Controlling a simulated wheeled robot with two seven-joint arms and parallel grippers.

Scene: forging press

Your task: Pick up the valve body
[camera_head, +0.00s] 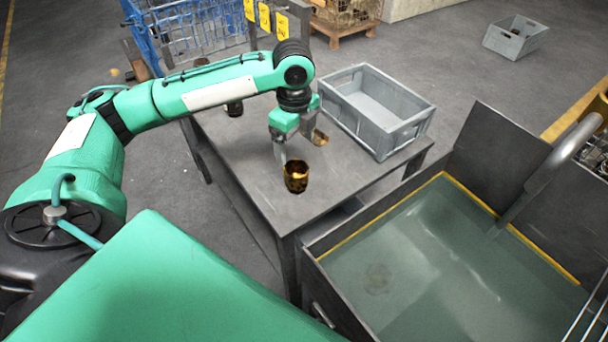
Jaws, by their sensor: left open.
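A dark brown and gold cup-shaped part, which looks like the valve body (296,178), stands upright on the grey metal table (262,190), near its front edge. A second brownish part (320,138) is on the table just behind it, beside my gripper's far finger. A darker part (234,108) is farther back left, partly hidden by my arm. My left gripper (297,146) is open, pointing down over the table, behind and slightly above the front part. Nothing is seen held between its fingers. My right gripper is out of view.
A grey empty crate (405,132) stands on the table to the right of my gripper. A tank of greenish liquid (440,265) with dark raised walls and a bent pipe (560,160) is at the right. Blue wire baskets (200,32) stand behind.

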